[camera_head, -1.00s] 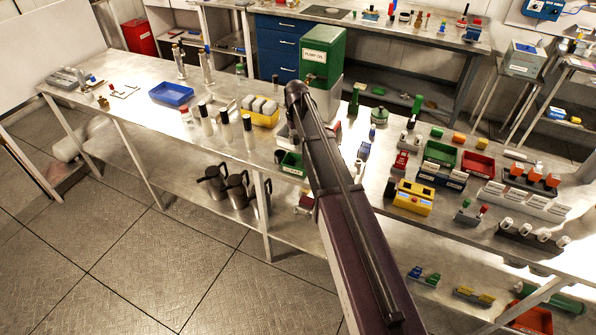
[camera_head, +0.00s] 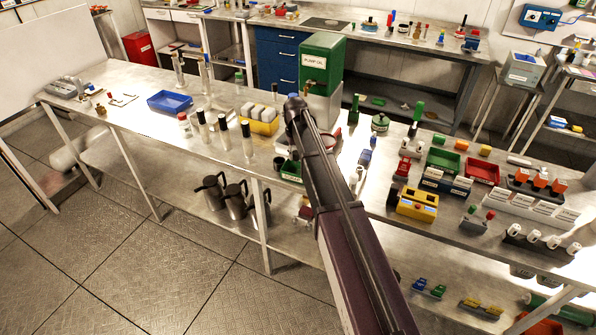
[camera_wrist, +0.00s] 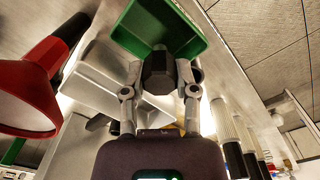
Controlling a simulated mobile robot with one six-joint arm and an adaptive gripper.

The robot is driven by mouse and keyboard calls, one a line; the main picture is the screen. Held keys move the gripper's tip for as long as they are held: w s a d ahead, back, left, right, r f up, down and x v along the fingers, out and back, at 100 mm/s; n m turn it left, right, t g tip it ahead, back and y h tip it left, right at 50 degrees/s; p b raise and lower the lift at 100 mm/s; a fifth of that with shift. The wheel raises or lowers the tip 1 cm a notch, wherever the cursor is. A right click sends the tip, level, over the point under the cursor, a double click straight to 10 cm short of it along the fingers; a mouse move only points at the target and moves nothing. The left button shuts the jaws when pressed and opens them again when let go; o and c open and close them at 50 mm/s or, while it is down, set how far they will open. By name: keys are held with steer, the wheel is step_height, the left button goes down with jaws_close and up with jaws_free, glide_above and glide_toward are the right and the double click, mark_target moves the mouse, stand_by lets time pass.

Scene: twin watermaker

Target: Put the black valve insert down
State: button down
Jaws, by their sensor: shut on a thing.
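In the wrist view my gripper (camera_wrist: 160,88) is shut on the black valve insert (camera_wrist: 158,70), a dark, faceted piece held between the two fingertips. The insert overlaps the open side of a green tray (camera_wrist: 190,48) in that view. I cannot tell whether it touches the tray or hangs above it. In the head view the small green tray (camera_head: 291,171) shows on the bench just left of my arm. My gripper and the insert are hidden behind my arm there.
A red funnel-like object (camera_wrist: 28,97) stands at left in the wrist view; black-and-white cylinders (camera_wrist: 232,145) are at right. On the bench (camera_head: 130,88) are a blue tray (camera_head: 170,101), a yellow holder (camera_head: 262,127) and the green pump oil tank (camera_head: 321,62). The bench's left front part is mostly clear.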

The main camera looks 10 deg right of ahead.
mark_target(296, 152)
steer(key=shift+f+b, duration=0.65)
steer(key=shift+f, duration=0.35)
steer(key=shift+f, duration=0.1)
steer(key=shift+f+b, duration=1.75)
steer(key=shift+b, duration=0.1)
steer(key=shift+f, duration=0.2)
steer(key=shift+c, duration=1.9)
jaws_free()
steer(key=shift+r, duration=0.1)
steer(key=shift+r, duration=0.1)
step_height(296, 152, up, 12)
steer(key=p, duration=1.2)
